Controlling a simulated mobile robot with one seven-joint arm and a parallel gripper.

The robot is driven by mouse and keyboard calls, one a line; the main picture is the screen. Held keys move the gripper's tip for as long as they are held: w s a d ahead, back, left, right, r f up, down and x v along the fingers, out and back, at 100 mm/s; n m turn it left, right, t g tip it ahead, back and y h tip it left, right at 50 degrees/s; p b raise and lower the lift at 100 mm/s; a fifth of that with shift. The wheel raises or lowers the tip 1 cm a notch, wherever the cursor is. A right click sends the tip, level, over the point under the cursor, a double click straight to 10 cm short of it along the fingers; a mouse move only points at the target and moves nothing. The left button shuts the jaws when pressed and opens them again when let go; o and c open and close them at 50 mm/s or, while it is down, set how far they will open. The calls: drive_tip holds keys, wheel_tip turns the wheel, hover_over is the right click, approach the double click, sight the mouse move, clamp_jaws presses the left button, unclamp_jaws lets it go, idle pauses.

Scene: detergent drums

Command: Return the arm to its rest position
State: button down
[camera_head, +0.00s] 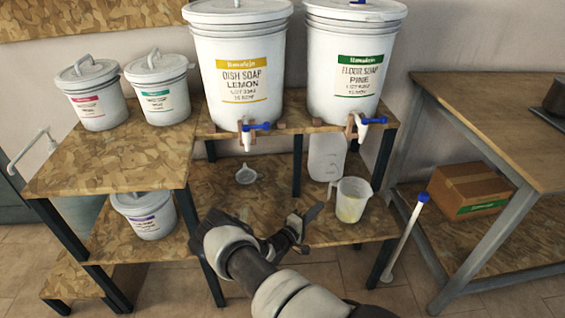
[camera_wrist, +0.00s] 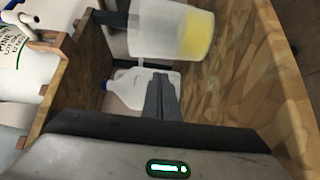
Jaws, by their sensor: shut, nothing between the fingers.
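My gripper (camera_head: 308,216) is over the lower wooden shelf (camera_head: 218,170), in front of the drums and left of a clear measuring jug (camera_head: 351,201). In the wrist view my gripper (camera_wrist: 160,78) is shut, its fingers together with nothing between them. The measuring jug also shows in the wrist view (camera_wrist: 165,28), with yellow contents, beyond and apart from the fingers. My arm reaches in from the bottom of the head view.
Two large drums, dish soap (camera_head: 240,60) and floor soap (camera_head: 350,65), have blue-handled taps. A white bottle (camera_head: 326,158) and a funnel (camera_head: 246,175) are on the lower shelf. A blue-topped rod (camera_head: 405,240) leans at right, near a table (camera_head: 500,120). Bare floor lies in front.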

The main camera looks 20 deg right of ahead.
drive_tip(key=shift+w+r, duration=0.1)
drive_tip(key=shift+r, duration=0.3)
drive_tip(key=s+a+r+m+g+y, duration=0.1)
drive_tip(key=s+r+m+g+y, duration=0.15)
drive_tip(key=r, duration=0.55)
drive_tip(key=s+a+r+m+g+y, duration=0.1)
drive_tip(key=s+a+r+m+g, duration=0.2)
drive_tip(key=r, duration=0.5)
drive_tip(key=s+r+m+g+y, duration=0.2)
drive_tip(key=s+r+m+g, duration=0.15)
drive_tip(key=r, duration=0.45)
drive_tip(key=s+a+r+n+t+y, duration=0.3)
drive_tip(key=s+a+r+t+y, duration=0.5)
drive_tip(key=s+a+r, duration=1.3)
wheel_tip(320, 180, up, 26)
drive_tip(key=g+y+p, duration=0.1)
drive_tip(key=y+p, duration=0.1)
drive_tip(key=p, duration=2.4)
drive_tip(key=shift+s+r+n+g, duration=0.15)
drive_tip(key=shift+s+n+g, duration=0.1)
drive_tip(key=shift+n+g, duration=0.05)
drive_tip(key=shift+y, duration=0.25)
